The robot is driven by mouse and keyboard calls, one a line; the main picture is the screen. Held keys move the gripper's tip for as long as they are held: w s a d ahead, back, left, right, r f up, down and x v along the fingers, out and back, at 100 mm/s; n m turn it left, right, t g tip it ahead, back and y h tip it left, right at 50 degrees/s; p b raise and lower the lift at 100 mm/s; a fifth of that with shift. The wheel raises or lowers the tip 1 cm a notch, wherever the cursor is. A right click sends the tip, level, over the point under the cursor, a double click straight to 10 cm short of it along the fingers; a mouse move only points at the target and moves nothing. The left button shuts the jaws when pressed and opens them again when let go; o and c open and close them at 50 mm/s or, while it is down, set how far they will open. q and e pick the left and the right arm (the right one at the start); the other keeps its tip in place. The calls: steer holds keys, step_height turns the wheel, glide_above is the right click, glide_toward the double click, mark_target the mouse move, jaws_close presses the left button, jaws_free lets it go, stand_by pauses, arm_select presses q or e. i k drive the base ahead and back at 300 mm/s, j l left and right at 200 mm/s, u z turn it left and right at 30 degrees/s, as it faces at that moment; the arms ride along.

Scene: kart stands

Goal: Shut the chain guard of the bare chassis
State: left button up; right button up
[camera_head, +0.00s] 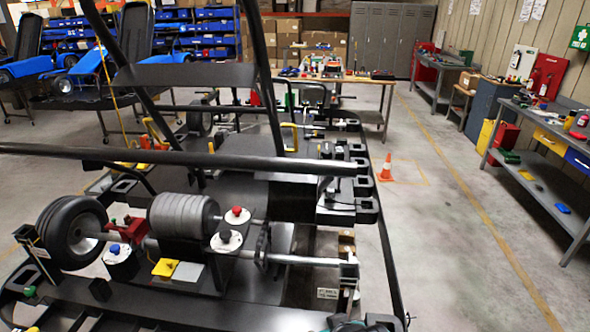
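The bare chassis (250,165) is a black tube frame filling the left and middle foreground. Its rear axle (315,258) crosses the front, with a black tyre (72,228) at the left and a dark toothed sprocket (262,245) right of a grey ribbed drum (183,216). I cannot clearly pick out the chain guard or tell how it stands. Neither gripper can be made out. A small dark part (365,325) is cut off by the bottom edge, and I cannot tell whether it is mine.
A thick black bar (170,157) crosses the chassis. An orange cone (386,168) stands on the floor to its right. Workbenches (540,165) line the right wall. The concrete floor (450,240) between is clear. A wooden table (350,80) and lockers (392,38) stand behind.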

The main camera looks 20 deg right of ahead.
mark_target(293, 198)
steer(key=k+l+u, duration=0.1)
steer(key=l, duration=0.35)
steer(key=k+l+u, duration=0.15)
steer(key=l, duration=0.3)
steer(key=k+l+u, duration=0.1)
steer(key=l, duration=0.3)
steer(key=k+l+u, duration=0.1)
steer(key=l, duration=0.35)
steer(key=k+l+u, duration=0.15)
steer(key=l+u, duration=0.25)
steer(key=l, duration=0.45)
steer(key=l+u, duration=0.25)
steer(key=l, duration=0.4)
steer(key=k+l+u, duration=0.2)
steer(key=l, duration=0.5)
steer(key=i+l+u, duration=0.1)
steer(key=l, duration=0.2)
steer(key=i+l+u, duration=0.1)
steer(key=l, duration=0.25)
steer(key=i+l, duration=0.2)
steer(key=l, duration=0.15)
steer(key=i+l+u, duration=0.15)
steer(key=l, duration=0.2)
steer(key=l+u, duration=0.1)
steer(key=l, duration=0.25)
steer(key=i, duration=0.05)
